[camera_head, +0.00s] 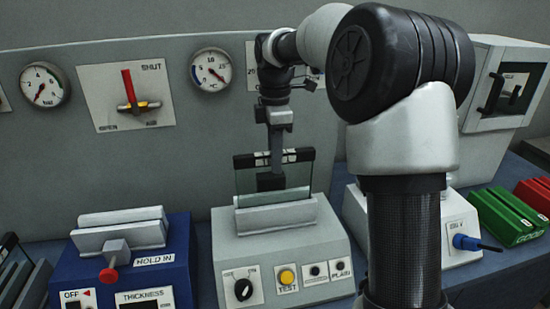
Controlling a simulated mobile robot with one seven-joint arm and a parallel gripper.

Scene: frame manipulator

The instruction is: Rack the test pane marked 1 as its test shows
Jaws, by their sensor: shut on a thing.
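A clear glass pane (249,182) with a black top strip stands upright at the slot of the grey tester (226,251). White marks on the strip are too small to read. My gripper (272,162) reaches down from above and is shut on the pane near the middle of its top strip. I cannot tell whether the pane's lower edge is fully seated. My arm hides the area right of the tester.
A blue thickness device (178,268) with a red-ended plunger stands at left. A dark rack (22,285) is at the left edge. Green (507,216) and red (536,194) racks lie at right, beside a device with a blue knob (466,242). A gauge panel (180,150) stands behind.

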